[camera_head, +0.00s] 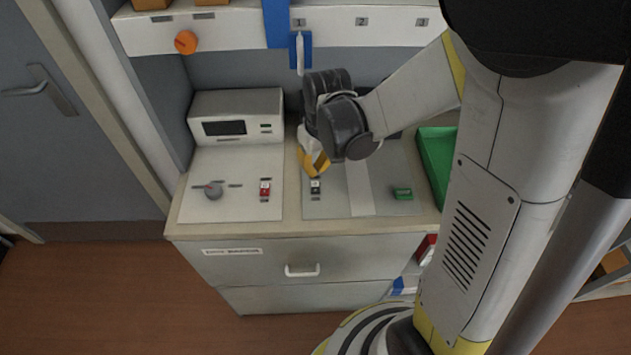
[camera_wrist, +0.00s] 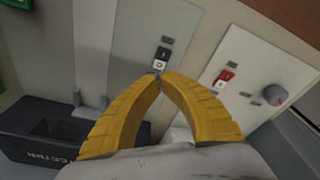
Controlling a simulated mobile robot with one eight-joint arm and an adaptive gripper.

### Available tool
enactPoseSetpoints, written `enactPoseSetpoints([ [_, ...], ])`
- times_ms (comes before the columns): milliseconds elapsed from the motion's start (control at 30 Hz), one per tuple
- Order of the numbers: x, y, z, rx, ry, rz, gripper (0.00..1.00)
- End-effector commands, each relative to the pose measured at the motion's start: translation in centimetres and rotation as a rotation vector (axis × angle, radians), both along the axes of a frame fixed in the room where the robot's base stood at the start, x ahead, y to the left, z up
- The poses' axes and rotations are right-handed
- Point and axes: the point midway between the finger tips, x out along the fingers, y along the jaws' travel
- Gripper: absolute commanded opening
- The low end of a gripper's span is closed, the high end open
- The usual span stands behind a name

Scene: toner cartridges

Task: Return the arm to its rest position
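My gripper (camera_head: 316,172) has yellow fingers and hangs low over the grey panel on the cabinet top. In the wrist view its two fingertips (camera_wrist: 160,76) come together with nothing visible between them. A black-and-white rocker switch (camera_wrist: 161,58) lies just beyond the tips; it also shows in the head view (camera_head: 315,187). I cannot tell whether the tips touch the switch or panel. My arm reaches in from the right, bent and extended over the cabinet.
A white box with a dark screen (camera_head: 235,113) stands behind the left panel, with a red switch (camera_head: 265,188) and grey knob (camera_head: 213,190). A green tray (camera_head: 437,165) sits right. A shelf (camera_head: 385,28) runs behind. A black bin (camera_wrist: 30,132) shows in the wrist view.

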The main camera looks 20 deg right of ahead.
Motion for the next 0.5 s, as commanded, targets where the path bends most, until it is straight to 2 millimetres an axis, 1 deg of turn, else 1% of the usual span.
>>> enactPoseSetpoints([
  [33, 0.0, 0.0, 0.8, 0.0, 0.0, 0.0, 0.0],
  [200, 0.0, 0.0, 1.9, 0.0, 0.0, 0.0, 0.0],
  [500, 0.0, 0.0, 1.8, 0.0, 0.0, 0.0, 0.0],
])
